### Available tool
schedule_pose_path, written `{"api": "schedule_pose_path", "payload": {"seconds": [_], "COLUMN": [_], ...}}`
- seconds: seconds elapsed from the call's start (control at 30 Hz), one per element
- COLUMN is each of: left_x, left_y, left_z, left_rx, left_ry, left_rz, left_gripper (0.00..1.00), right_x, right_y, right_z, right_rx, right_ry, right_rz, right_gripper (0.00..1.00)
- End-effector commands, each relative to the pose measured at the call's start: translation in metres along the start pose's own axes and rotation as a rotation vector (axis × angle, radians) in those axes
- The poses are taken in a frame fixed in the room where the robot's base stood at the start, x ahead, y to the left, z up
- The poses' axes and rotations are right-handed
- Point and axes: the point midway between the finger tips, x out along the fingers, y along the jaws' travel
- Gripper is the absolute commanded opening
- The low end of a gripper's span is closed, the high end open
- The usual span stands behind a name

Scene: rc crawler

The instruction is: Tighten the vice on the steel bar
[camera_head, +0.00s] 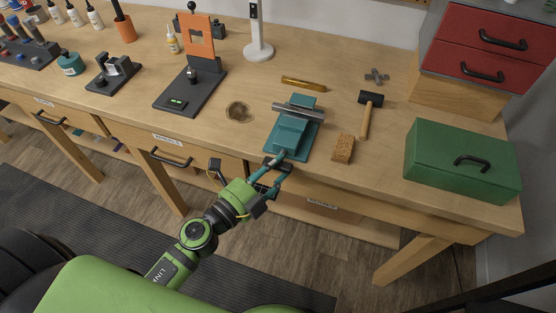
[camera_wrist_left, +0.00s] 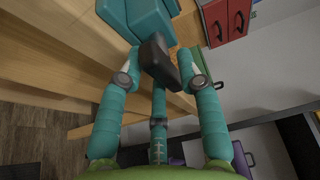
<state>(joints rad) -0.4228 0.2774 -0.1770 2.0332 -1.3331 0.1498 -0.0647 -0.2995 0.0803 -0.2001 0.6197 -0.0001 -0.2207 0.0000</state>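The teal vice (camera_head: 291,134) stands near the bench's front edge, and its body also shows at the top of the left wrist view (camera_wrist_left: 140,18). The steel bar (camera_head: 298,110) lies across the vice at its jaws; I cannot tell how tightly they meet it. My left gripper (camera_head: 272,171) is at the vice's front end, below the bench edge in the picture. In the left wrist view, its teal fingers (camera_wrist_left: 163,68) stand on either side of a dark block, apparently the vice handle (camera_wrist_left: 158,60). Whether they press on it is unclear. My right gripper is not in view.
A round brown stain (camera_head: 239,112) and an orange-and-black stand (camera_head: 195,75) are to the left.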

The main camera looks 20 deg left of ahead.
Motion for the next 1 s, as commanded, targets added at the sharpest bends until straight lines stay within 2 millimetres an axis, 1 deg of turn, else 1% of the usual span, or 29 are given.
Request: {"api": "schedule_pose_path", "payload": {"seconds": [0.03,0.1,0.4,0.5,0.77,0.87,1.0], "left_x": [0.005,0.009,0.011,0.011,0.011,0.011,0.011], "left_y": [-0.002,-0.001,0.001,0.0,0.0,-0.002,-0.004], "left_z": [0.0,0.0,0.0,0.0,0.0,0.0,0.0], "left_rx": [-0.001,-0.001,-0.001,-0.001,0.004,0.022,0.071], "left_ry": [-0.001,-0.001,0.0,0.0,0.0,0.0,0.002], "left_rz": [-0.001,-0.001,0.0,0.0,0.003,0.011,0.032], "left_gripper": [0.35,0.35,0.35,0.0,0.0,0.0,0.0], "right_x": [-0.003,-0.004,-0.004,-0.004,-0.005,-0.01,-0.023], "right_y": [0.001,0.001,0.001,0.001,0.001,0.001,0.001], "right_z": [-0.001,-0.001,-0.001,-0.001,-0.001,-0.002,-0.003], "right_rx": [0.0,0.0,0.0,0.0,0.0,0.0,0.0], "right_ry": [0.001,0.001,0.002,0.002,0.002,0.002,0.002], "right_rz": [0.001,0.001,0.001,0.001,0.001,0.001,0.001], "right_gripper": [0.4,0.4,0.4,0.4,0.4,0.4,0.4]}}
